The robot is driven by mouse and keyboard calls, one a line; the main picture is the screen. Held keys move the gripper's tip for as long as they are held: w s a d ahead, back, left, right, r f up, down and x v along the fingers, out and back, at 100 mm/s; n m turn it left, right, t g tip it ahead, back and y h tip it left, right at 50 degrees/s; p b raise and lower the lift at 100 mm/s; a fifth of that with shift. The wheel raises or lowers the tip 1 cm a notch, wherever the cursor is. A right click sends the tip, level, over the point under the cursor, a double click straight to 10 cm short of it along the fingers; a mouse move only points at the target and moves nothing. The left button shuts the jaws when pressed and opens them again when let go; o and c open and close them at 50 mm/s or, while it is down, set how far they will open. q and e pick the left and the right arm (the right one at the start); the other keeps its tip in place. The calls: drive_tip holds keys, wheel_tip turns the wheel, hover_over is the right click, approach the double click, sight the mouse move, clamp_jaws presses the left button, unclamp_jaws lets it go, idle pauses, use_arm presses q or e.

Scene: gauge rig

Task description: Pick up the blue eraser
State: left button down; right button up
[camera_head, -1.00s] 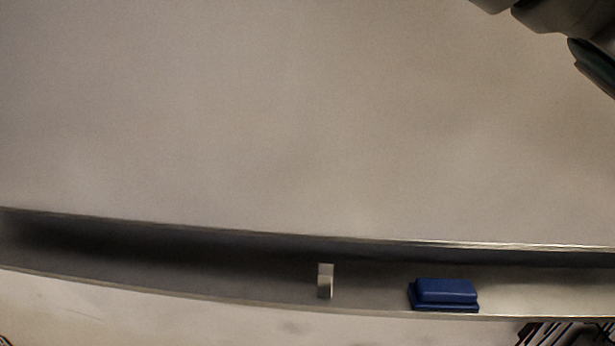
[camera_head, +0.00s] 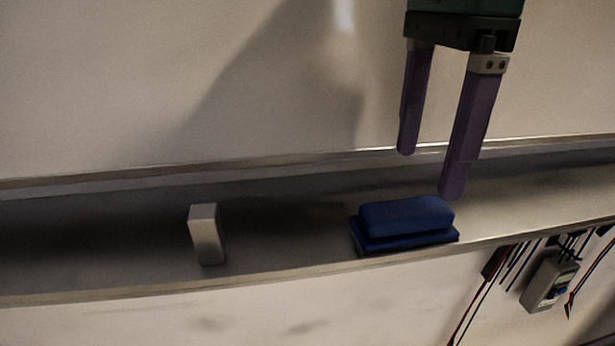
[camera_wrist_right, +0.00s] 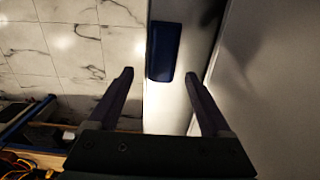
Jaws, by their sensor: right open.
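The blue eraser (camera_head: 405,220) lies in the long grey tray (camera_head: 290,225) below the board, right of centre in the head view. It also shows in the right wrist view (camera_wrist_right: 162,52), ahead of the fingers and between their lines. My right gripper (camera_head: 430,172) is open and empty, with purple fingers pointing down. In the head view its fingertips are above and slightly right of the eraser, apart from it. My left gripper is not in view.
A small pale block (camera_head: 206,234) stands in the tray left of the eraser. A meter with cables (camera_head: 550,281) hangs below the tray at right. The tray's raised front and back edges run along the eraser. The tray is clear between block and eraser.

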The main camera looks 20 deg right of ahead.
sight(408, 207)
drive_tip(key=f, duration=0.2)
drive_tip(key=f+p, duration=0.1)
drive_tip(key=f, duration=0.2)
drive_tip(key=shift+w+a+f+p, duration=0.2)
drive_tip(key=shift+w+f+p, duration=0.1)
drive_tip(key=shift+f+p, duration=0.05)
clamp_jaws()
idle(0.3)
